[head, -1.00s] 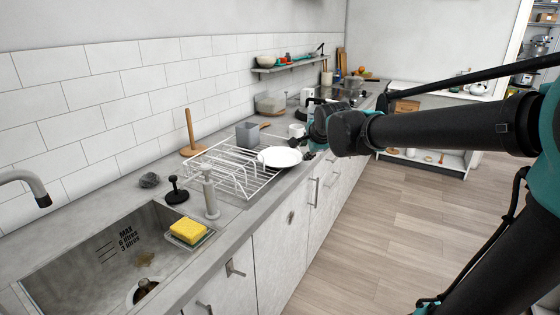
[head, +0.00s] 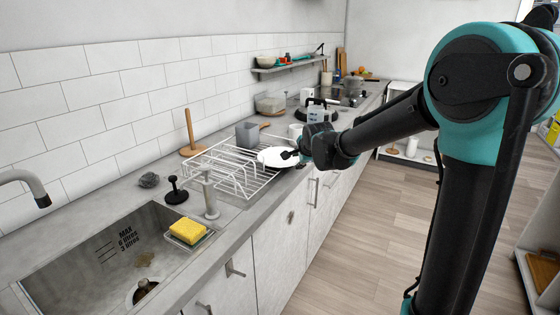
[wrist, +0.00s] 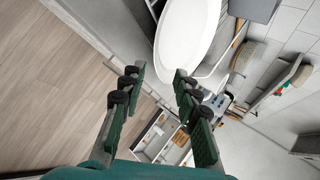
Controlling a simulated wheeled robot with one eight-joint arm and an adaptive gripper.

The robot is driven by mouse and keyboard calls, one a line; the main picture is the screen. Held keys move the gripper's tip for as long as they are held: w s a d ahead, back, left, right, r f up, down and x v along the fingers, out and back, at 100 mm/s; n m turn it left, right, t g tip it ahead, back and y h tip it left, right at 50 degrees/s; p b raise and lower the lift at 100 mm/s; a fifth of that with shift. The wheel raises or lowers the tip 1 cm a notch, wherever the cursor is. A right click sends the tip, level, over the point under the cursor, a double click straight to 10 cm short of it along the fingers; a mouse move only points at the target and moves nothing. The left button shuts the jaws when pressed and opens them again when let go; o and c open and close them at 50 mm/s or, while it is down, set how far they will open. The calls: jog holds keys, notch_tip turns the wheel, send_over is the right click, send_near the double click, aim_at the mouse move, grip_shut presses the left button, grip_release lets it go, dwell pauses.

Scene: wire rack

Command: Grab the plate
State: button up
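A white plate (head: 275,157) rests at the right end of the white wire rack (head: 232,172) on the counter, its near edge toward the counter front. In the wrist view the plate (wrist: 187,40) shows as a large white oval beyond the fingertips. My gripper (head: 296,154) is at the plate's right edge in the head view, and the arm partly covers that area. In the wrist view my gripper (wrist: 158,78) has its two green-padded fingers spread apart, with nothing between them. I cannot tell whether a finger touches the plate.
A soap dispenser (head: 210,197) and a yellow sponge (head: 187,230) sit by the sink. A kettle (head: 316,110) stands past the rack. Floor to the right is open.

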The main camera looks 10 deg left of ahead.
jog(key=shift+x, duration=2.35)
jog(key=shift+s+a+f, duration=0.1)
grip_shut()
